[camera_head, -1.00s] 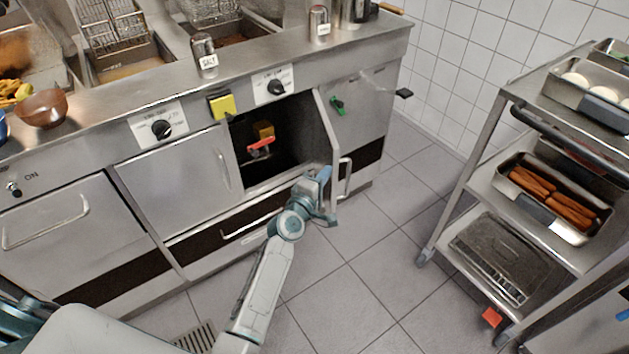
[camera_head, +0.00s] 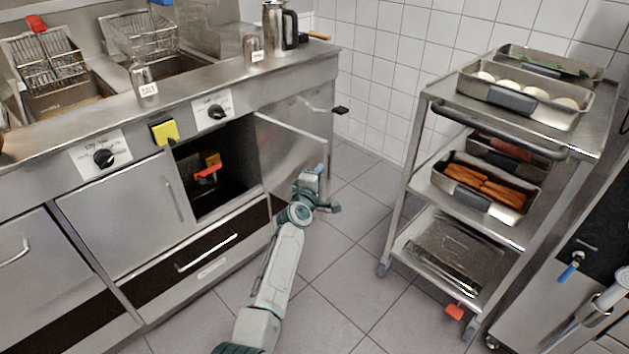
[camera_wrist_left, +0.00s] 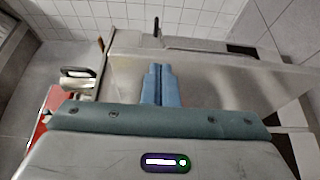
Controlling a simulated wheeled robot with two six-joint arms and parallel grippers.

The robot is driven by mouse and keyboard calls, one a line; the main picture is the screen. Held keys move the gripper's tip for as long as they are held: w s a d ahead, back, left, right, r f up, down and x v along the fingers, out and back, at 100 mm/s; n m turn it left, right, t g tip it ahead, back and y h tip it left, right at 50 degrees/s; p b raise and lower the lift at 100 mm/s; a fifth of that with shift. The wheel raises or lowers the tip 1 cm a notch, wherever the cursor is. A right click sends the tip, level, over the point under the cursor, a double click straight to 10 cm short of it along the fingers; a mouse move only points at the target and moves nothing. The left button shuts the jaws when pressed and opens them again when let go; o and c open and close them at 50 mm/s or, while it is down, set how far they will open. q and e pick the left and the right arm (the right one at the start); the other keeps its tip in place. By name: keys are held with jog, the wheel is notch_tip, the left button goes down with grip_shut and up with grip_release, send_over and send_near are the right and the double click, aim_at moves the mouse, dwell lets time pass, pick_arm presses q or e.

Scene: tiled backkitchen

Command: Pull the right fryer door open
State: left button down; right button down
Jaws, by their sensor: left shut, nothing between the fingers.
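The right fryer door (camera_head: 288,145) is a grey metal panel, hinged at the right side of the dark fryer cabinet opening (camera_head: 225,190). It stands wide open, swung out to the right, with its inner face showing; its handle is hidden. My left gripper (camera_head: 322,180) is at the door's free edge, shut and empty. In the left wrist view its blue fingertips (camera_wrist_left: 158,72) are together in front of the door panel (camera_wrist_left: 215,82). I cannot tell whether they touch it. My right gripper is not in view.
A red valve lever (camera_head: 207,173) is inside the open cabinet. A closed left fryer door (camera_head: 125,215) and a drawer (camera_head: 205,255) are beside and below. A steel trolley (camera_head: 428,185) with trays stands to the right. Tiled floor (camera_head: 340,265) is clear between.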

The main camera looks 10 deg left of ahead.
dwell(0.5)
